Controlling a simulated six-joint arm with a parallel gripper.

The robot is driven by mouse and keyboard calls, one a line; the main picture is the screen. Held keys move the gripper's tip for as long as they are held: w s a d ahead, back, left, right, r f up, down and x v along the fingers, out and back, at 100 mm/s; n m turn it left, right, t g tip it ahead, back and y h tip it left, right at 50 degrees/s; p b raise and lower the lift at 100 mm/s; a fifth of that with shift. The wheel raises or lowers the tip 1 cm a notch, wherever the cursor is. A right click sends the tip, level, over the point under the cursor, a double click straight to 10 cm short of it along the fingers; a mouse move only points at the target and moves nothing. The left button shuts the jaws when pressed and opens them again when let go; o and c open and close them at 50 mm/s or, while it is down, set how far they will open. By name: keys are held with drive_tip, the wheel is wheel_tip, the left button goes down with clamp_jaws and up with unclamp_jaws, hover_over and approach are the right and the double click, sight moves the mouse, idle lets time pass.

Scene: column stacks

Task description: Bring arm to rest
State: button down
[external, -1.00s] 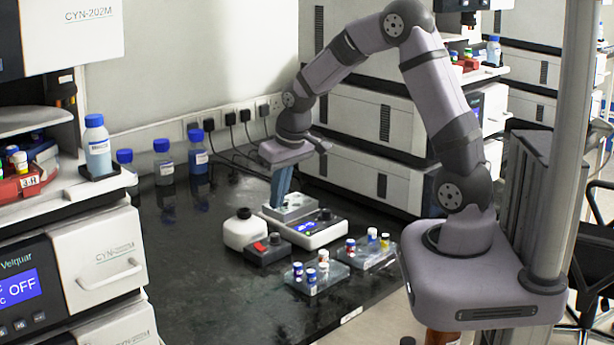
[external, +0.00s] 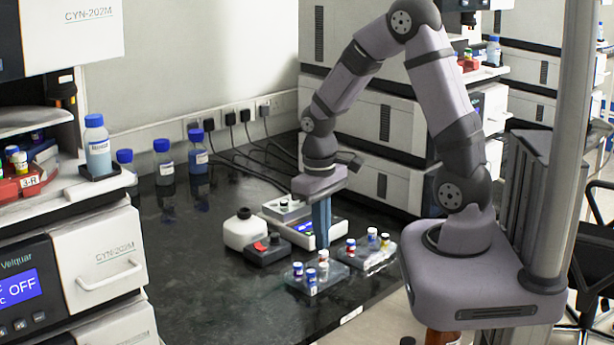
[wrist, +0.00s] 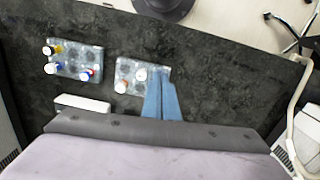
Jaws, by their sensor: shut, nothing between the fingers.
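My gripper (external: 322,246) points down with its blue fingers together and nothing between them. In the external view its tips show just above or behind the vials of the front clear rack (external: 325,284); I cannot tell whether they touch anything. In the wrist view the blue fingers (wrist: 162,76) overlap the right edge of that rack (wrist: 124,66). My arm is bent, its gripper over the dark bench (external: 215,290).
A second clear rack (external: 375,264) with several capped vials stands to the right. A white stirrer-like device (external: 325,233), a white bottle (external: 243,230) and a dark box with a red switch (external: 268,251) stand behind. The bench's front left is clear.

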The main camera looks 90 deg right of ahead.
drive_tip(key=s+a+r+n, duration=0.1)
drive_tip(key=a+n, duration=0.3)
drive_tip(key=a, duration=0.6)
drive_tip(key=s+a+r+n, duration=0.1)
drive_tip(key=a+r+n, duration=0.2)
drive_tip(key=a, duration=0.7)
drive_tip(key=shift+a+n, duration=0.25)
drive_tip(key=shift+n, duration=0.25)
